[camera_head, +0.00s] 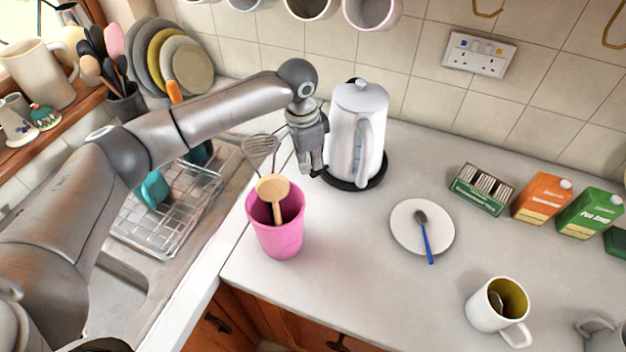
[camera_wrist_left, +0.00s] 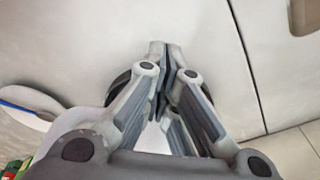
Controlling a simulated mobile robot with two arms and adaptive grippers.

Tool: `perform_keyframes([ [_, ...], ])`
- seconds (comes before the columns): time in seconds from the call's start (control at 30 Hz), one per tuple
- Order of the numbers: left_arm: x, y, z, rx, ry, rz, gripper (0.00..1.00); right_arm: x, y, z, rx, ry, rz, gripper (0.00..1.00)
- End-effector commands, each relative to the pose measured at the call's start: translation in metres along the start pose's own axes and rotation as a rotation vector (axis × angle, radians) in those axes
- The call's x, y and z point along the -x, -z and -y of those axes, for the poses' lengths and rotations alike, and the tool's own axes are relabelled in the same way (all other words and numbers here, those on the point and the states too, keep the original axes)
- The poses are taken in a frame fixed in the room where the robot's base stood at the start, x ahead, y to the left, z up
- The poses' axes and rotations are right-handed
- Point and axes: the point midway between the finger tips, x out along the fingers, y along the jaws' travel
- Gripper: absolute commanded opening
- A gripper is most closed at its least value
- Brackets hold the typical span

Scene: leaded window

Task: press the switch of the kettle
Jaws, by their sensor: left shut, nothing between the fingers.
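A white kettle (camera_head: 357,134) stands upright on its round black base (camera_head: 368,181) on the worktop, near the tiled wall. Its handle faces the front right. I cannot make out its switch. My left gripper (camera_head: 316,172) points down at the left side of the kettle, its fingertips close to the edge of the black base. I cannot tell whether they touch it. In the left wrist view, the left gripper (camera_wrist_left: 166,48) has its fingers together with nothing between them, and dark edges show behind them. My right gripper is not in view.
A plate (camera_head: 401,233) with a blue spoon, a mug (camera_head: 484,316), a tea box (camera_head: 480,193) and cartons (camera_head: 541,199) lie to the right. Mugs hang above the kettle.

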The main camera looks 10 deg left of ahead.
Motion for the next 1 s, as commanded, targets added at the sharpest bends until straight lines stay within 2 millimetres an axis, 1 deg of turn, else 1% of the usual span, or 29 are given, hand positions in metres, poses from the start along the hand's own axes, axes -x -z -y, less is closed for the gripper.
perform_keyframes([
  [0.03,-0.006,0.000,0.000,0.000,0.000,-0.001,0.00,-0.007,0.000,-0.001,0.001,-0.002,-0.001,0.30],
  [0.1,-0.008,0.000,0.000,0.000,0.000,-0.001,0.00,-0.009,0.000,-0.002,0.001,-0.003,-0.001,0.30],
  [0.53,-0.009,0.000,0.000,0.000,-0.001,0.000,0.00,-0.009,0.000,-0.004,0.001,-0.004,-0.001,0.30],
  [0.63,-0.015,-0.001,0.000,0.001,-0.001,0.001,0.00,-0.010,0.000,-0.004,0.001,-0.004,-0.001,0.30],
  [0.73,-0.026,-0.002,-0.001,0.001,-0.002,0.000,0.00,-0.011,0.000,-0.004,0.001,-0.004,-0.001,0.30],
  [0.9,-0.024,-0.002,0.000,0.001,0.000,-0.001,0.00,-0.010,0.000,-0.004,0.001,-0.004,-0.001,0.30],
  [1.0,-0.021,-0.004,0.000,0.001,-0.001,0.000,0.00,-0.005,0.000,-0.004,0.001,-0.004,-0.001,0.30],
])
